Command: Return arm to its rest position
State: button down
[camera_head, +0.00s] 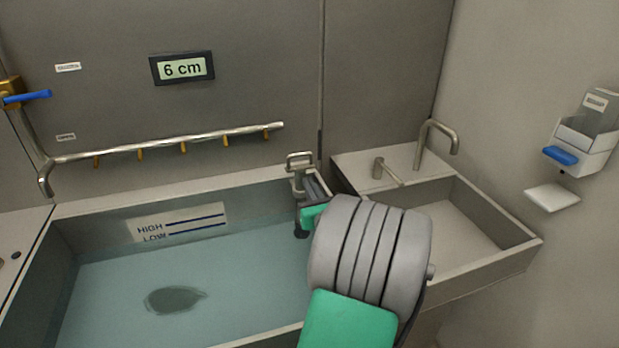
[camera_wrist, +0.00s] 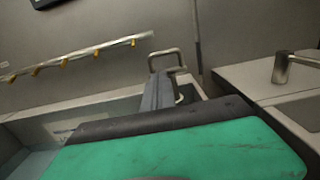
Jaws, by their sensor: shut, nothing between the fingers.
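My gripper (camera_head: 311,188) is at the right end of the water basin (camera_head: 180,187), in front of the back wall. Its grey fingers are shut and empty, partly hidden by my arm in the head view. In the wrist view the fingers (camera_wrist: 157,92) point away beyond my green and black housing. A metal loop handle (camera_head: 299,157) stands just behind the fingertips; it also shows in the wrist view (camera_wrist: 166,54). I cannot tell whether fingers and handle touch. My arm reaches up from the lower right, over the basin's right end.
Water fills the basin up to about LOW on its label (camera_head: 180,222); a dark oval patch (camera_head: 174,299) shows in it. A display (camera_head: 182,67) reads 6 cm. A nozzle pipe (camera_head: 170,146) runs along the wall. A sink (camera_head: 500,246) with a tap (camera_head: 437,130) and a dispenser (camera_head: 585,140) are right.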

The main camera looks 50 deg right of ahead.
jog(key=shift+s+a+f, duration=0.1)
jog(key=shift+a, duration=0.1)
